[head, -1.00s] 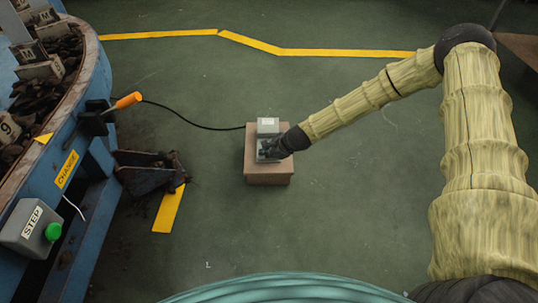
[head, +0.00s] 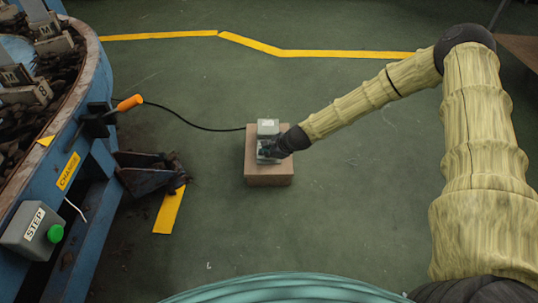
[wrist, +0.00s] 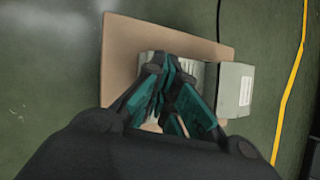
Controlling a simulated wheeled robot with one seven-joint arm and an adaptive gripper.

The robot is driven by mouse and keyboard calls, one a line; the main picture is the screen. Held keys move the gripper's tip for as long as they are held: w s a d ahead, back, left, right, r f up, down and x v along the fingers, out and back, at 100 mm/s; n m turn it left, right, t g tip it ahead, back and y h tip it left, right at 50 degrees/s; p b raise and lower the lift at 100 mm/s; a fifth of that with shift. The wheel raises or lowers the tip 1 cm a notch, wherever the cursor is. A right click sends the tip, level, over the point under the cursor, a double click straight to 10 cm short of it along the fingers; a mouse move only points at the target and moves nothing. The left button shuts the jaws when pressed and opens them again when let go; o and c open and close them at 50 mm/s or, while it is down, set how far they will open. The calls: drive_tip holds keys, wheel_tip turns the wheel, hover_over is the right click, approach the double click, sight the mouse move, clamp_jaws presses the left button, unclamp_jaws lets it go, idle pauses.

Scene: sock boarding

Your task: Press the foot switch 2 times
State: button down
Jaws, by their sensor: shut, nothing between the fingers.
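The foot switch (head: 268,127) is a grey box with a metal pedal part, on top of a brown box (head: 268,175) on the green floor. A black cable runs from it to the left. In the wrist view the switch's grey housing (wrist: 235,90) lies right of my fingers, and the brown box (wrist: 120,70) is beneath. My gripper (head: 268,151) is over the pedal side of the switch, also seen in the wrist view (wrist: 168,72). Its fingers are shut and empty. They hide much of the pedal, so I cannot tell whether they touch it or whether it is pressed.
A blue round machine (head: 90,135) carrying numbered blocks stands at the left. It has an orange-handled lever (head: 129,102) and a grey STEP box (head: 33,229) with a green button. Yellow lines (head: 340,53) mark the floor.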

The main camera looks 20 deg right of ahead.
drive_tip(key=shift+w+d+r+p, duration=0.1)
drive_tip(key=shift+w+r+p, duration=0.1)
drive_tip(key=shift+r+p, duration=0.9)
drive_tip(key=shift+r, duration=0.2)
drive_tip(key=r+p, duration=0.2)
drive_tip(key=r, duration=0.1)
drive_tip(key=w+r+p, duration=0.1)
drive_tip(key=shift+d+r+p, duration=0.1)
drive_tip(key=shift+r+p, duration=0.25)
drive_tip(key=shift+r, duration=0.05)
drive_tip(key=shift+s, duration=0.1)
